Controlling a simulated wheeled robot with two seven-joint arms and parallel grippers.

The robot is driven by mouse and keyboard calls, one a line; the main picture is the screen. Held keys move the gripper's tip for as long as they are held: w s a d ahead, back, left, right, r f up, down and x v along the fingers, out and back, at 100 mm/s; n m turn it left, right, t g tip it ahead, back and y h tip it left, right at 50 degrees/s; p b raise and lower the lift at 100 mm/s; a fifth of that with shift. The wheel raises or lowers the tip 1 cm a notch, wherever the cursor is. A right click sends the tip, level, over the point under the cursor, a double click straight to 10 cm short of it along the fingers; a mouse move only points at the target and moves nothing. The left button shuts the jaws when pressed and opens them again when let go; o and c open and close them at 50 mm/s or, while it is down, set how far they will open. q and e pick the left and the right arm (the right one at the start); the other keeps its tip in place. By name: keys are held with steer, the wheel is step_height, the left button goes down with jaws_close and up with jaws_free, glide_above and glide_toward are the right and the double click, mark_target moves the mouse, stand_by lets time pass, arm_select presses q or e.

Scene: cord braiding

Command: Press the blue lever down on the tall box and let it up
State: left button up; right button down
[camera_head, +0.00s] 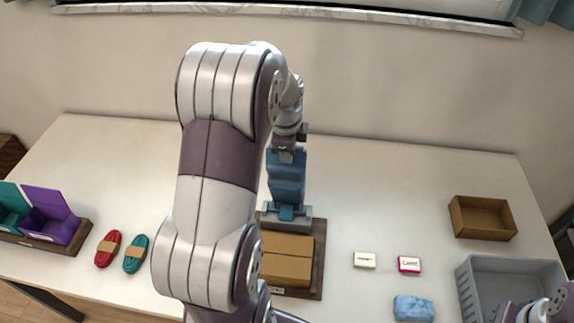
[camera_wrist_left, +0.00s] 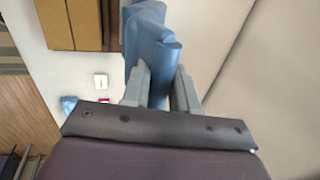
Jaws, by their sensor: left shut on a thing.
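The blue lever (camera_head: 286,180) stands up from a grey mount (camera_head: 298,223) behind a closed brown box (camera_head: 287,268) in the head view. My left gripper (camera_head: 287,150) is at the top end of the lever. In the left wrist view, the blue lever (camera_wrist_left: 148,35) runs down between the fingers of my left gripper (camera_wrist_left: 160,90), which is shut on it. My left arm hides the left part of the brown box in the head view. The brown box also shows at the top of the left wrist view (camera_wrist_left: 85,25).
Red (camera_head: 108,248) and teal (camera_head: 136,254) cord bundles lie at left, beside open teal and purple boxes (camera_head: 50,225). Two small labelled blocks (camera_head: 364,260), a blue cloth (camera_head: 413,308), a brown tray (camera_head: 482,235) and a grey bin (camera_head: 510,264) are at right.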

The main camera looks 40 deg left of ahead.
arm_select(q)
steer(key=shift+s+d, duration=0.3)
steer(key=shift+s, duration=0.3)
steer(key=shift+s+d, duration=0.25)
steer(key=shift+s, duration=0.3)
steer(key=shift+s+d+f+b, duration=0.15)
steer(key=shift+s+d, duration=0.2)
steer(key=shift+s, duration=0.3)
steer(key=shift+s+d+f+b, duration=0.1)
steer(key=shift+s+d+f, duration=0.1)
steer(key=shift+s+d, duration=0.35)
steer(key=shift+s+d+f+b, duration=0.1)
steer(key=shift+s+d+f, duration=0.1)
steer(key=shift+s, duration=0.6)
steer(key=s, duration=0.1)
steer(key=s+d+f, duration=0.1)
steer(key=s+d+b, duration=0.1)
steer(key=shift+s+f, duration=0.3)
steer(key=shift+s, duration=0.1)
steer(key=shift+d, duration=0.1)
